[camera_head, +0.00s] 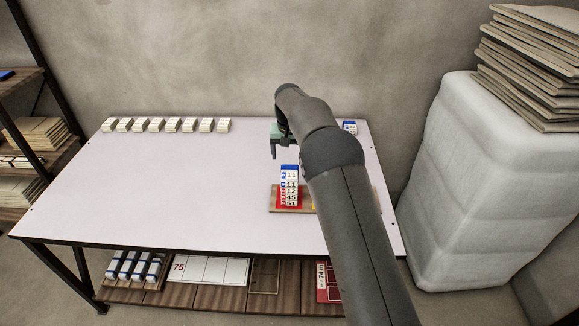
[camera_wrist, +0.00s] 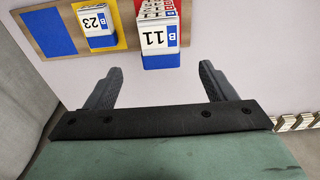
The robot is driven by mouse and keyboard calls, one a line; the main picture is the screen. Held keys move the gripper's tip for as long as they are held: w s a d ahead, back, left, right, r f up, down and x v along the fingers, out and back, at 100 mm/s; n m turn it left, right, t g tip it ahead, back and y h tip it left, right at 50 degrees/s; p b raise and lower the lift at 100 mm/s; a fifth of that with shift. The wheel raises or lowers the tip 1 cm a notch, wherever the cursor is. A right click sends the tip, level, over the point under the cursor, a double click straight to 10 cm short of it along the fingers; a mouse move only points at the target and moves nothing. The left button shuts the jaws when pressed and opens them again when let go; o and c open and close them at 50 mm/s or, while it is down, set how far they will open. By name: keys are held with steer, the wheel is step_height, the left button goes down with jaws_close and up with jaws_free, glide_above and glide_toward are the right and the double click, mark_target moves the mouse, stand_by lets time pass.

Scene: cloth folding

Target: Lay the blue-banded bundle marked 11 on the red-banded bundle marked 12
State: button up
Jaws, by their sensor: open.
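The blue-banded bundle marked 11 (camera_head: 290,172) lies on top of a stack on the red patch of a wooden board (camera_head: 274,196). Directly under it in the stack is the red-banded bundle marked 12 (camera_head: 291,191), with more bundles below. In the wrist view the bundle marked 11 (camera_wrist: 160,45) lies just beyond the fingertips, and the lower bundles are partly hidden behind it. My gripper (camera_head: 279,150) is open and empty, behind and above the stack, apart from it. Its two spread fingers (camera_wrist: 160,72) also show in the wrist view.
A blue-banded bundle marked 23 (camera_wrist: 96,24) is on the board's yellow patch, beside a blue patch (camera_wrist: 50,32). Several pale bundles (camera_head: 165,125) line the table's back left. Another blue-marked bundle (camera_head: 349,127) stands at back right.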

steer(key=s+d+r, duration=1.3)
steer(key=s+d, duration=0.1)
steer(key=s, duration=0.3)
steer(key=s+d+f, duration=0.1)
steer(key=s+d, duration=0.1)
steer(key=s, duration=0.7)
steer(key=s+d+f, duration=0.2)
steer(key=s, duration=0.8)
steer(key=s+d+f, duration=0.2)
steer(key=s, duration=0.8)
steer(key=shift+d+g, duration=0.35)
steer(key=shift+g, duration=0.05)
